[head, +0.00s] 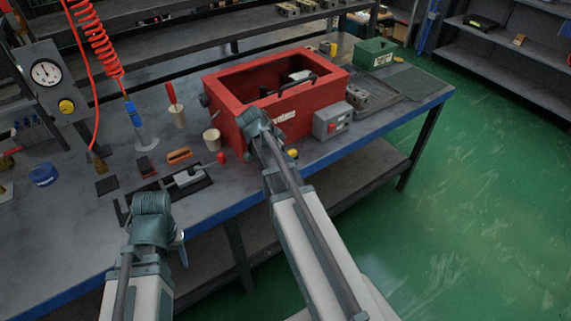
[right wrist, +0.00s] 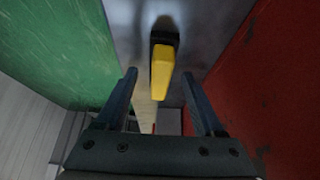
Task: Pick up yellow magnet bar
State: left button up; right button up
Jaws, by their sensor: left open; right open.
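The yellow magnet bar (right wrist: 162,72) shows in the right wrist view, with a black part at its far end, above a grey surface. It lies between a green surface on the left and a red wall on the right. My left gripper (head: 150,206) is open and empty near the table's front edge.
The open red box (head: 225,88) stands on the workbench (head: 418,98). A green box (head: 374,52) stands to its right, and a grey box with a red button (head: 331,121) in front.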

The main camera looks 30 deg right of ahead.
grip_shut()
dwell(0.3)
pick_arm(q)
jog(key=shift+r, duration=0.1)
pick_arm(e)
jog(key=shift+r, duration=0.15)
